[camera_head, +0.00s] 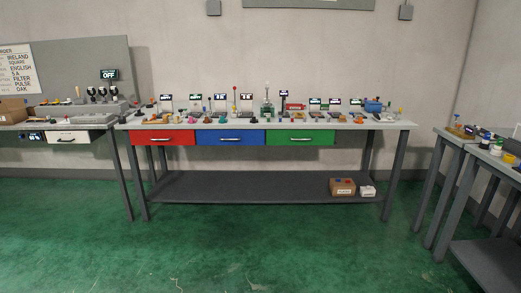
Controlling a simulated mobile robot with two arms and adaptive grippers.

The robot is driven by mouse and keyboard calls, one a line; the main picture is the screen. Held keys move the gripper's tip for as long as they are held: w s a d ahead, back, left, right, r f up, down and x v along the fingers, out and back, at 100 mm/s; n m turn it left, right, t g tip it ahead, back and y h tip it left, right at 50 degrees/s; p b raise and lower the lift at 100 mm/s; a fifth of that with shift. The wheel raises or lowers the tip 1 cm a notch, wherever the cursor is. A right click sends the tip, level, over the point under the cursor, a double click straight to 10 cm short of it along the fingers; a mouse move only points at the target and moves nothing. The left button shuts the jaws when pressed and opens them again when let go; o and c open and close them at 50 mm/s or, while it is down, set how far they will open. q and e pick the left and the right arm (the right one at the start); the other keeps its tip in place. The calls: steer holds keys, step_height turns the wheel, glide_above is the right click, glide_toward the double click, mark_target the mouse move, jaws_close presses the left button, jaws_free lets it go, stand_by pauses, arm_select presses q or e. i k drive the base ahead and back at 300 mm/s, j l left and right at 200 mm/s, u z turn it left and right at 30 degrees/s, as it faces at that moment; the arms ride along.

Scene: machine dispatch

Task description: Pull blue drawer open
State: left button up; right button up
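The blue drawer (230,138) is the middle one of three drawers under the long workbench (402,125) ahead. It has a thin horizontal handle (230,141) on its front. It looks closed, with its front in line with its neighbours. The red drawer (163,138) is on its left and the green drawer (300,138) is on its right. Neither of my grippers shows in the head view.
Small tools and devices crowd the benchtop. Its lower shelf (240,187) holds a brown box (342,188) and a white box (367,191). Side tables stand left (65,126) and right (450,137). The green floor (250,245) in front is clear.

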mark_target(204, 137)
steer(key=i, duration=1.95)
steer(key=i+z, duration=0.15)
steer(key=i, duration=0.35)
steer(key=i+j+z, duration=0.1)
steer(key=i, duration=0.35)
steer(key=i+j+z, duration=0.15)
steer(key=i, duration=0.35)
